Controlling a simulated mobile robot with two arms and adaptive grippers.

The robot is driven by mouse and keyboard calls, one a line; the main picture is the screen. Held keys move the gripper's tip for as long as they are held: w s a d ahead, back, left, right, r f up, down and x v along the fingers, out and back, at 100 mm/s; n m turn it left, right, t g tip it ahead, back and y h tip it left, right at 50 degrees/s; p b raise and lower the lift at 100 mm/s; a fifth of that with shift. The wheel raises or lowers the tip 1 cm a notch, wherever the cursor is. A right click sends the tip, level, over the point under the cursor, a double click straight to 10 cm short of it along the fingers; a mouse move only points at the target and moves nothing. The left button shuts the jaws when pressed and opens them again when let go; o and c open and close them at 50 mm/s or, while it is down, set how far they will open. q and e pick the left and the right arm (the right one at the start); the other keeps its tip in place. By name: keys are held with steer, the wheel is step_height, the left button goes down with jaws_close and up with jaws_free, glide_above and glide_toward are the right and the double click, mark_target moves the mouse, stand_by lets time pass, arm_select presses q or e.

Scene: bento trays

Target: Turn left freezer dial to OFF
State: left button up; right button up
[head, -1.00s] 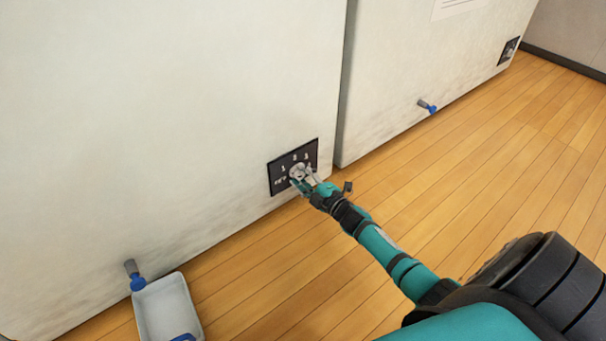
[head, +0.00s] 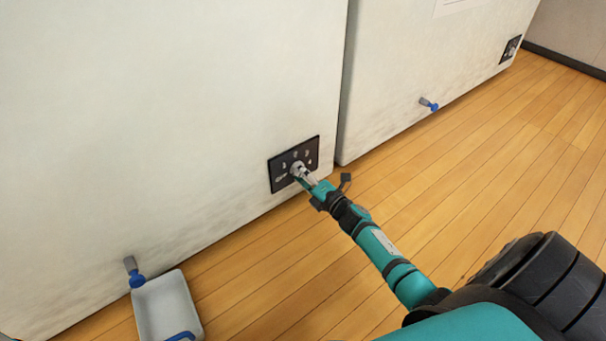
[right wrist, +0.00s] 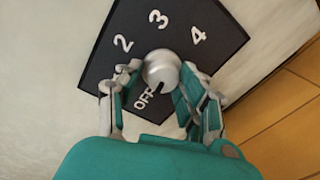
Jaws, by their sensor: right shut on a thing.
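The left freezer (head: 180,90) has a black dial panel (head: 312,146) low near its right edge. The panel also shows in the right wrist view (right wrist: 105,72), with the numbers 2, 3, 4 and the word OFF readable. The silver round dial (right wrist: 162,66) sits in its middle, with a dark mark on its lower edge that points toward OFF. My right gripper (head: 299,171) is shut on the dial, one finger on either side of it; it also shows in the right wrist view (right wrist: 160,85). The left finger hides part of the panel. My left gripper is out of view.
A drain with a blue cap (head: 136,277) sticks out low on the left freezer, above a grey tray (head: 143,310) on the floor. The right freezer (head: 400,70) has its own panel (head: 510,49) and blue-tipped drain (head: 429,104).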

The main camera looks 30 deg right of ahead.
steer(key=shift+a+f, duration=0.1)
stand_by(0.3)
steer(key=o, duration=0.8)
steer(key=shift+w, duration=0.1)
steer(key=shift+o, duration=1)
steer(key=shift+a+f, duration=0.1)
steer(key=shift+f, duration=0.05)
steer(key=s+d, duration=0.1)
steer(key=s, duration=1.1)
steer(key=shift+r, duration=0.4)
steer(key=shift+w, duration=0.1)
